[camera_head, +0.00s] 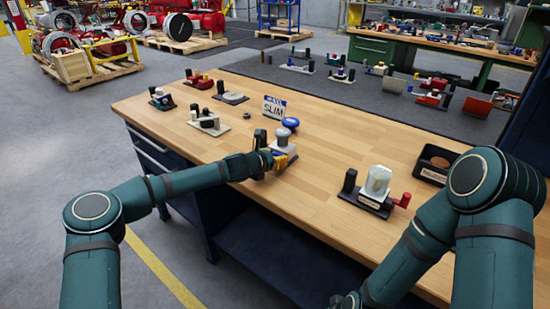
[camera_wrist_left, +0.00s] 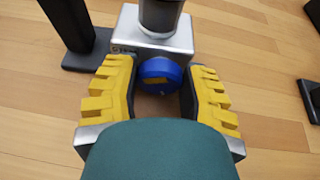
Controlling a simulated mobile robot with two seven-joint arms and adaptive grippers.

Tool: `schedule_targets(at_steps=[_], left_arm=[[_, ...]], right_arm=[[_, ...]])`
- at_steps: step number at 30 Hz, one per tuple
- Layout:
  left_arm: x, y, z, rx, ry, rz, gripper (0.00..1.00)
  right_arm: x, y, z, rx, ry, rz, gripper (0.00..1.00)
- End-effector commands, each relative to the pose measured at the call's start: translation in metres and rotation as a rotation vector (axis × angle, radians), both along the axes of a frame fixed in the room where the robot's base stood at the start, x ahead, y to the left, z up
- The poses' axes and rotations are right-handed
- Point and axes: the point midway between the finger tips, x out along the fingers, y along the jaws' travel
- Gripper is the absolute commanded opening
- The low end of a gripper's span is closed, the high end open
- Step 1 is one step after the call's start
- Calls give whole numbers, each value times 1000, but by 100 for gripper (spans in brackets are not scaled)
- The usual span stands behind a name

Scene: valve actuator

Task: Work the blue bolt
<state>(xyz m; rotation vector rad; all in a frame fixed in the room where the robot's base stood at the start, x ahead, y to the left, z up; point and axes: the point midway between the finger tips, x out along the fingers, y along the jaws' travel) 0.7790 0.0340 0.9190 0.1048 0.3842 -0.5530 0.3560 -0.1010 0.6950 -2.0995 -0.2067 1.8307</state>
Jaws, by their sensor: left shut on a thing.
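The blue bolt (camera_wrist_left: 160,76) is a round blue head on the near side of a grey metal block (camera_wrist_left: 150,40) in the left wrist view. My left gripper (camera_wrist_left: 161,85) has a yellow-ridged finger on each side of the bolt and is shut on it. In the head view my left gripper (camera_head: 281,158) is at the near side of the grey valve unit (camera_head: 283,141), and the bolt is hidden there. A blue cap (camera_head: 290,122) tops that unit. Only a dark piece of my right gripper (camera_head: 345,300) shows at the bottom edge; its fingers cannot be made out.
A black post (camera_head: 260,138) stands just left of the unit. A small dark ring (camera_head: 247,156) lies on the wooden table (camera_head: 225,145). A SLIM sign (camera_head: 274,107) stands behind. A fixture with a red handle (camera_head: 375,190) and a black tray (camera_head: 432,163) are to the right.

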Motion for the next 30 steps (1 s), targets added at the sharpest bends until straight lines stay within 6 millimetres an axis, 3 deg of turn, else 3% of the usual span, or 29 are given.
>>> schedule_targets(at_steps=[9,21,22,24,30], left_arm=[[-1,-2,-1,220,-137,-1,9],[-1,-2,-1,256,-160,0,9],[-1,-2,-1,256,-161,0,50],[-1,-2,-1,256,-160,0,75],[-1,-2,0,255,-161,1,78]], right_arm=[[0,0,-1,0,0,0,97],[0,0,-1,0,0,0,97],[0,0,-1,0,0,0,97],[0,0,-1,0,0,0,97],[0,0,-1,0,0,0,97]])
